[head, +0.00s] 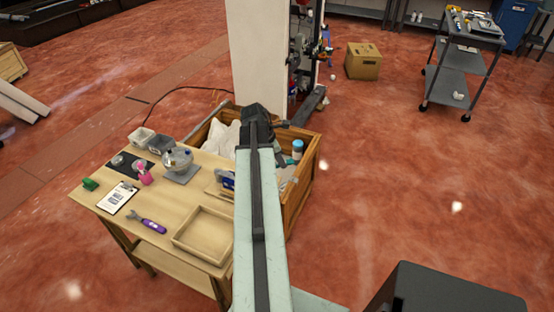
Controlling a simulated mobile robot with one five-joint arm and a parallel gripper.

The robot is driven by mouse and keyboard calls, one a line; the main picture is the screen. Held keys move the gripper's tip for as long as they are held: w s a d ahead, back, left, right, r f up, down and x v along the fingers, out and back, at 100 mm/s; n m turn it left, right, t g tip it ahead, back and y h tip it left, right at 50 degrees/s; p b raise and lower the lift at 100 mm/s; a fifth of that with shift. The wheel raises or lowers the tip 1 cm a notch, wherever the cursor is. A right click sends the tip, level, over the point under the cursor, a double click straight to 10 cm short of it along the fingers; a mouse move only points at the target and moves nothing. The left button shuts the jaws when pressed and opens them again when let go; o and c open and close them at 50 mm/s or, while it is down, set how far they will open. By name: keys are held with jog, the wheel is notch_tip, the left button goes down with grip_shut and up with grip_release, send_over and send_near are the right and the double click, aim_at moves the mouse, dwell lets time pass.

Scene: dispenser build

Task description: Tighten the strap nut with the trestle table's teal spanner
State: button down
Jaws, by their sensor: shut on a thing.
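My gripper (258,116) is at the far end of my arm, over the back of the wooden table (203,162) and the open wooden crate beside it. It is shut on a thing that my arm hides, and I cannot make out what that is. I cannot pick out a teal spanner for certain. A small teal patch (287,163) shows in the crate, just right of my arm. A rounded metal and glass unit (178,157) stands on a grey plate on the table, left of my gripper. I cannot make out a strap nut on it.
A purple-handled spanner (152,226), a clipboard (118,197), a pink bottle (144,175), a green item (90,184) and an empty tray (204,236) are on the table. The crate (306,181) holds a blue-capped bottle (297,149). A white pillar (258,50) stands behind.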

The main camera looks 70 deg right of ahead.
jog(key=shift+w+a+f+b, duration=0.1)
jog(key=shift+f+b, duration=0.7)
jog(key=shift+f, duration=0.2)
jog(key=shift+f+b, duration=1.25)
jog(key=shift+f, duration=0.05)
jog(key=shift+s+a+m+y, duration=0.4)
jog(key=shift+s+a+m, duration=0.45)
jog(key=shift+m, duration=0.25)
jog(key=shift+a, duration=0.1)
jog(key=shift+s+a+m+g+y, duration=0.2)
jog(key=shift+s+a+m, duration=0.05)
jog(key=shift+a+m, duration=0.3)
jog(key=shift+s+a+m+g+y, duration=0.2)
jog(key=shift+a+m, duration=0.25)
jog(key=shift+m, duration=0.2)
